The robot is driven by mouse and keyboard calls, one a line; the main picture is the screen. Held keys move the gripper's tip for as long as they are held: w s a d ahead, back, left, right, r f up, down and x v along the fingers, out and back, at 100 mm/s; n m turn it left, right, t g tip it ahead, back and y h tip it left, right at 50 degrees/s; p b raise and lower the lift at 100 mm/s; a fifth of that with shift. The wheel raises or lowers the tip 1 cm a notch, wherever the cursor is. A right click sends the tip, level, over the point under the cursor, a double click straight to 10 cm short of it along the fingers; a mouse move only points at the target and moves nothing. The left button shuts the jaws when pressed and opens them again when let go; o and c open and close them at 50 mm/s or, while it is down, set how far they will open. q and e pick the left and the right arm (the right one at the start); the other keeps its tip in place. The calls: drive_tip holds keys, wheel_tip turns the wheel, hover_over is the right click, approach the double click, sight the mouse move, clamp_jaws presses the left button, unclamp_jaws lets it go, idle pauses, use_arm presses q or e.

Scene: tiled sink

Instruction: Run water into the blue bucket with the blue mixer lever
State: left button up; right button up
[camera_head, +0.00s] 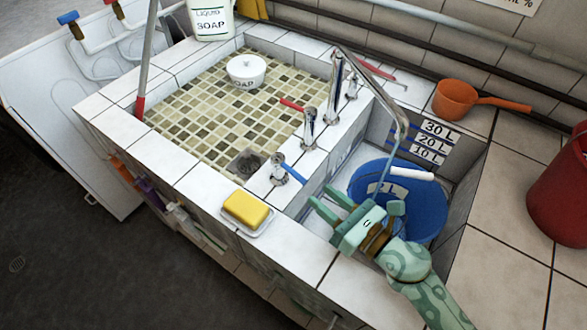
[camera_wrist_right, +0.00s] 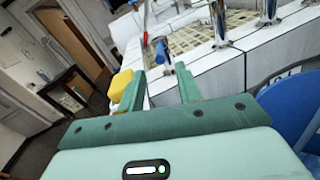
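The blue mixer lever (camera_head: 290,172) sits on a chrome valve on the tiled ledge, left of my right gripper. My right gripper (camera_head: 323,202) is open and empty, its fingers pointing at the lever with a gap between. In the right wrist view the lever (camera_wrist_right: 161,52) shows beyond and between the fingertips (camera_wrist_right: 158,88). The blue bucket (camera_head: 423,210) stands in the tiled recess behind my right gripper, partly covered by it. A bent chrome spout (camera_head: 403,122) reaches over the bucket. A thin bluish streak hangs below it; I cannot tell whether it is water. My left gripper is out of view.
A yellow sponge (camera_head: 246,207) lies on a dish at the front ledge. A red-levered tap (camera_head: 309,127) stands behind the blue one. A white soap bowl (camera_head: 246,70) sits in the mosaic basin. An orange dipper (camera_head: 456,99) and a red bucket (camera_head: 560,190) are to the right.

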sight(286, 165)
drive_tip(key=x, duration=1)
clamp_jaws()
drive_tip(key=shift+w+d+f+n+g+y+b, duration=0.15)
drive_tip(key=shift+w+n+g+y+b, duration=0.05)
drive_tip(key=shift+n+g+y+b, duration=0.25)
drive_tip(key=shift+w+d+f+n+g+y+b, duration=0.2)
drive_tip(key=shift+n+g+y+b, duration=0.15)
drive_tip(key=shift+n+g+b, duration=0.15)
drive_tip(key=shift+r+g, duration=0.1)
drive_tip(key=shift+g, duration=0.25)
drive_tip(key=shift+r+n, duration=0.2)
drive_tip(key=shift+n, duration=0.05)
